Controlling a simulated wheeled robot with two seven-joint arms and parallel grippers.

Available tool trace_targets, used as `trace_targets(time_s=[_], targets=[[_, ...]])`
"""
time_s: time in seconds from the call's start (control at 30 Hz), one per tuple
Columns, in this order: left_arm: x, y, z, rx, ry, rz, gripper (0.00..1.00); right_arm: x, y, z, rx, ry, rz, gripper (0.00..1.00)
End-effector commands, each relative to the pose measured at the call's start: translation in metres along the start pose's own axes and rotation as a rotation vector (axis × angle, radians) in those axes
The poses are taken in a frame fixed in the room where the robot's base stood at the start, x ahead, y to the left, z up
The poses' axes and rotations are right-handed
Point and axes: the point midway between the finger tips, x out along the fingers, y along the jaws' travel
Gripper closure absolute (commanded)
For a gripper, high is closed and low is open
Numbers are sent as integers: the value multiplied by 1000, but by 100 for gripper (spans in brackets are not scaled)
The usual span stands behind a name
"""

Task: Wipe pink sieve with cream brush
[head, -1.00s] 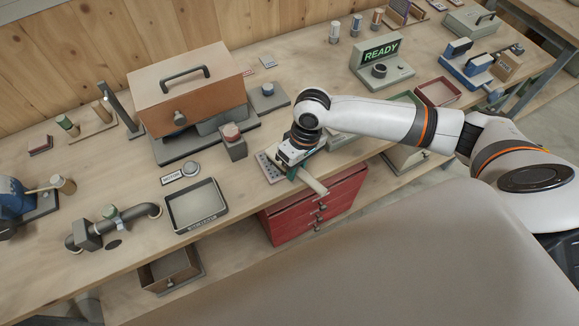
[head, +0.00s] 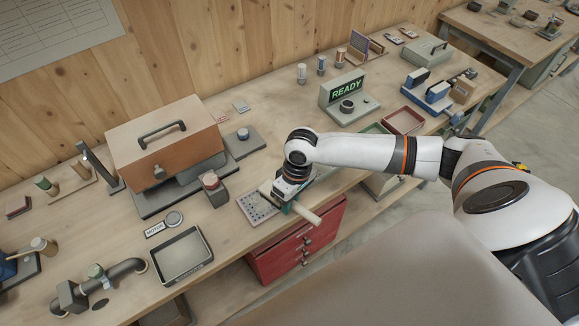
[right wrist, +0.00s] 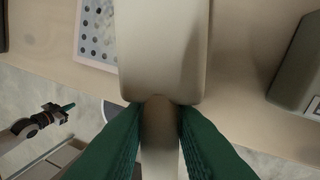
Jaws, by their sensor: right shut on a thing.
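The pink sieve (head: 257,207), a flat pale-pink tray with rows of dark holes, lies on the bench near its front edge, above the red drawers. It also shows at the upper left of the right wrist view (right wrist: 84,46). My right gripper (head: 291,207) is at the sieve's right side, its green fingers shut on the cream brush (right wrist: 163,52). The brush's handle (head: 308,215) sticks out toward the front. Its wide block covers the sieve's right edge in the wrist view; I cannot tell whether they touch. My left gripper (right wrist: 62,110) shows small, away from the bench.
A shallow dark tray (head: 181,256) and a post with a red top (head: 213,187) stand left of the sieve. The orange-brown box (head: 165,140) is behind. A READY display (head: 346,94) stands back right. Red drawers (head: 296,250) are below the bench edge.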

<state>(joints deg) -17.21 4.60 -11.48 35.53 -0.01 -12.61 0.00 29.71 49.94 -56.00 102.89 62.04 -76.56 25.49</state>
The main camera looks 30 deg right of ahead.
Motion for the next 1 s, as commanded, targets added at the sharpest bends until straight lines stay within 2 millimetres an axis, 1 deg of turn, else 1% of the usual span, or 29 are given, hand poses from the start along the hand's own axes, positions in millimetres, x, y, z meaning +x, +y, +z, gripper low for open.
trace_targets(time_s=[0.03,0.3,0.43,0.63,1.0], targets=[[-3,0,0,0,0,0,100,0,5,0,-2,3,3,97],[-17,0,2,0,0,0,100,5,29,6,-3,4,4,97],[-21,0,2,0,-1,0,100,7,36,8,-3,4,3,97],[-24,0,3,0,-1,0,100,8,42,10,-3,4,3,97],[-40,1,4,0,-1,0,100,12,72,18,-3,5,3,97]])
